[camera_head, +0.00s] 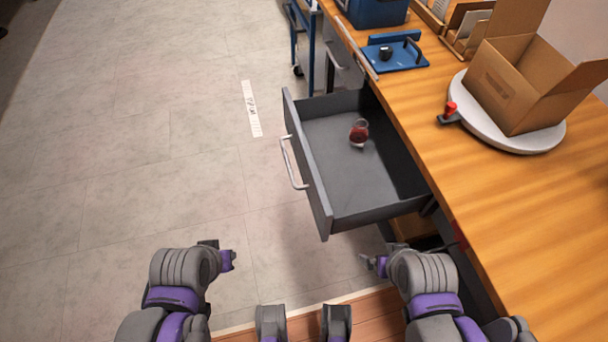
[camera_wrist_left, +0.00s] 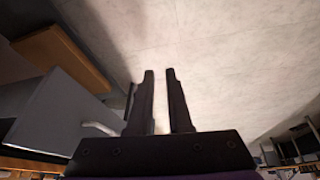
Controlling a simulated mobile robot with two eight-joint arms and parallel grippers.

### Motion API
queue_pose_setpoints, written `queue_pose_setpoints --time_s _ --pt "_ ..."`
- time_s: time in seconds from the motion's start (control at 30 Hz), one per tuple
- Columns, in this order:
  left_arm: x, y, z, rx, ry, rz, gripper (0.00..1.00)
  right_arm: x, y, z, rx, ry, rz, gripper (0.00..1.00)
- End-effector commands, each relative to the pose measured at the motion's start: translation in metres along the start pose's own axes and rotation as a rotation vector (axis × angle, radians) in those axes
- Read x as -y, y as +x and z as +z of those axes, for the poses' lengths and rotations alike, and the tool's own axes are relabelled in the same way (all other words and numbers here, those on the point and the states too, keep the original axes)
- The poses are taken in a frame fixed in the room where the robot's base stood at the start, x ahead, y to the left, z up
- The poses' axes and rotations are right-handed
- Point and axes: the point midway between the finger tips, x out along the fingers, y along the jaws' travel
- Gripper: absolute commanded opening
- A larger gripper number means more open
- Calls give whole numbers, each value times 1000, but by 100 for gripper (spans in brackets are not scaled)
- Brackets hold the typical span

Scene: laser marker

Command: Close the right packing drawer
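The grey drawer (camera_head: 322,205) under the wooden workbench stands pulled out. Its pale bar handle (camera_head: 291,163) is on the front panel facing left. A small red and dark round object (camera_head: 358,133) lies inside the drawer. In the left wrist view the drawer front (camera_wrist_left: 55,118) and the handle (camera_wrist_left: 100,128) show at the left. My left gripper (camera_wrist_left: 160,75) has its two fingers apart with nothing between them. In the head view it is in front of the drawer, left of and apart from the handle. My right gripper (camera_head: 372,264) is below the drawer's near corner, its fingers unclear.
The workbench (camera_head: 450,165) holds a cardboard box (camera_head: 515,90) on a round white turntable (camera_head: 530,140), a blue fixture (camera_head: 398,55) and a blue bin (camera_head: 372,10). A blue trolley (camera_head: 303,45) stands behind the drawer. The floor left of the drawer is clear.

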Motion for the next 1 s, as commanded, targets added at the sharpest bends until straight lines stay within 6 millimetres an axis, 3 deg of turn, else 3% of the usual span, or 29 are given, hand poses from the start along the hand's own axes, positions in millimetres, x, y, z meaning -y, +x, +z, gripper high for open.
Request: queue_pose_setpoints --time_s 0.1,0.3,0.5,0.6,0.83,1.0 --pt "-16 -16 -24 46 -253 37 0 0 -17 -7 -6 0 0 98" --pt "-56 -35 -69 203 -864 77 0 0 -43 -18 -16 0 0 98" --pt "-94 -42 -106 381 -1407 34 0 0 -63 -28 -23 0 0 98" --pt "-107 -43 -117 447 -1590 -3 0 0 -69 -31 -25 0 0 98" --pt "-120 -39 -124 509 -1760 -49 0 0 -72 -32 -26 0 0 98" --pt "-126 -20 -118 509 -1761 -50 0 0 -68 -30 -24 0 0 98"
